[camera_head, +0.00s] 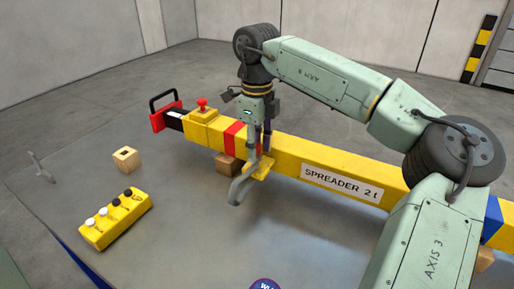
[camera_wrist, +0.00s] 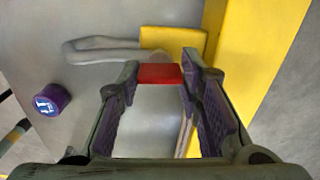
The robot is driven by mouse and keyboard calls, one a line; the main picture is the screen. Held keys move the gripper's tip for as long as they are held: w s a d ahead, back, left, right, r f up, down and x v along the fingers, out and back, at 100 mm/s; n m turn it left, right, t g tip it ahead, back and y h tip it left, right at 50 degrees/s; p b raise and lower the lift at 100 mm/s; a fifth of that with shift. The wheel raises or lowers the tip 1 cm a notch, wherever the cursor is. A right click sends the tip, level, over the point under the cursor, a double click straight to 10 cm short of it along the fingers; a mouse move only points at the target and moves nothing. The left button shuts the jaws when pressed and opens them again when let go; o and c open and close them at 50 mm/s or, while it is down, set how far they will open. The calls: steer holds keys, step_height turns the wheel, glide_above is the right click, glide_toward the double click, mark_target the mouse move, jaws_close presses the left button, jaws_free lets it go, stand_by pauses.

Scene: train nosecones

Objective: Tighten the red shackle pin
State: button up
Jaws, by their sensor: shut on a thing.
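The red shackle pin (camera_wrist: 160,74) shows in the wrist view as a red block between my fingertips. My gripper (camera_wrist: 160,78) is shut on it. The grey shackle (camera_head: 243,188) hangs out from a yellow lug (camera_head: 262,169) on the beam's near side. In the wrist view the shackle (camera_wrist: 105,46) curves left from the lug (camera_wrist: 175,38). The pin's threads are not visible.
The beam rests on wooden blocks (camera_head: 228,165) on a grey table (camera_head: 190,245). A yellow button box (camera_head: 115,218), a holed wooden cube (camera_head: 126,159) and a grey T-shaped piece (camera_head: 42,167) stand left. A purple round object (camera_head: 264,285) is at the front. The table between is clear.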

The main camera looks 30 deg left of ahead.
steer(key=m+b, duration=0.1)
steer(key=m, duration=0.3)
steer(key=shift+m, duration=0.4)
steer(key=m, duration=0.4)
steer(key=shift+b, duration=0.4)
steer(key=m+b, duration=0.1)
steer(key=m, duration=0.4)
steer(key=shift+a+m, duration=0.1)
steer(key=shift+m, duration=0.3)
steer(key=shift+r+m, duration=0.15)
steer(key=shift+m, duration=1.85)
steer(key=o, duration=1.2)
steer(key=shift+c, duration=0.2)
steer(key=shift+s, duration=0.1)
step_height(320, 180, up, 12)
